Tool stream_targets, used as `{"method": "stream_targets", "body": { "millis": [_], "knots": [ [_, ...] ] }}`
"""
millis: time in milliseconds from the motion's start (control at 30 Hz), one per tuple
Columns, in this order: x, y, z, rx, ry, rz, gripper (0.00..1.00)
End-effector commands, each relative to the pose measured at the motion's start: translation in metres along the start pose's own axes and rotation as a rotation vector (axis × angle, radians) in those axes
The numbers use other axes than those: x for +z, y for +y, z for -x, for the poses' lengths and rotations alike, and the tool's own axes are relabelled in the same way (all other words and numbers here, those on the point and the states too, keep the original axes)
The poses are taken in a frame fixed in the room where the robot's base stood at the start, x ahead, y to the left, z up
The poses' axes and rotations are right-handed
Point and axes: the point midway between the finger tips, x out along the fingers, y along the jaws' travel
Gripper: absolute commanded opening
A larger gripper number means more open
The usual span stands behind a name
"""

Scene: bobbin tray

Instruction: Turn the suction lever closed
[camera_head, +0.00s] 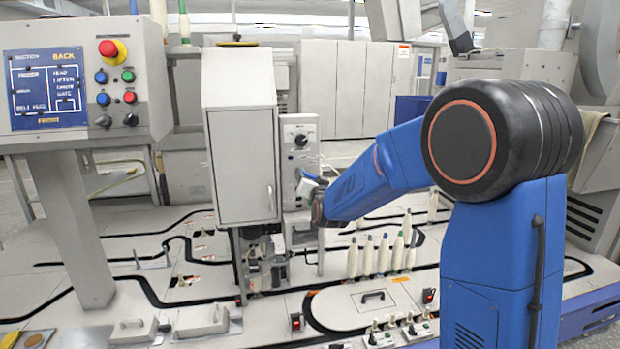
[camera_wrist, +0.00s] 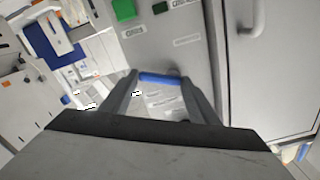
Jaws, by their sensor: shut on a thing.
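The suction lever (camera_wrist: 160,78) shows in the wrist view as a short blue bar running crosswise between the fingertips. My gripper (camera_wrist: 158,84) is shut on it, one dark finger at each end of the bar. In the head view my gripper (camera_head: 311,187) is at the grey panel beside the tall cabinet. My wrist and the small size hide the lever's grip there. How far the lever is turned, I cannot tell.
The tall grey cabinet (camera_head: 241,150) stands just left of my gripper, its handled door also large in the wrist view (camera_wrist: 268,75). A panel with a black knob (camera_head: 299,135) is above. Several pale bobbins (camera_head: 368,257) stand on the deck below right.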

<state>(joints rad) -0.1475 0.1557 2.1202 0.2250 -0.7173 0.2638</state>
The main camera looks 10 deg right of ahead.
Motion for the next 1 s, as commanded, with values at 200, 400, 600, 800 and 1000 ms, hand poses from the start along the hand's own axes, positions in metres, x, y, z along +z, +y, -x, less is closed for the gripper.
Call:
{"method": "stream_targets", "body": {
  "millis": [200,400,600,800,1000],
  "knots": [
    [0.005,0.0,0.0,0.001,0.0,-0.206,0.32],
    [0.009,-0.001,0.0,0.001,0.0,-0.397,0.32],
    [0.013,-0.003,0.0,0.001,0.0,-0.587,0.32],
    [0.017,-0.005,0.0,0.0,0.0,-0.772,0.32],
    [0.019,-0.007,0.0,0.001,0.001,-0.933,0.32]
  ]
}}
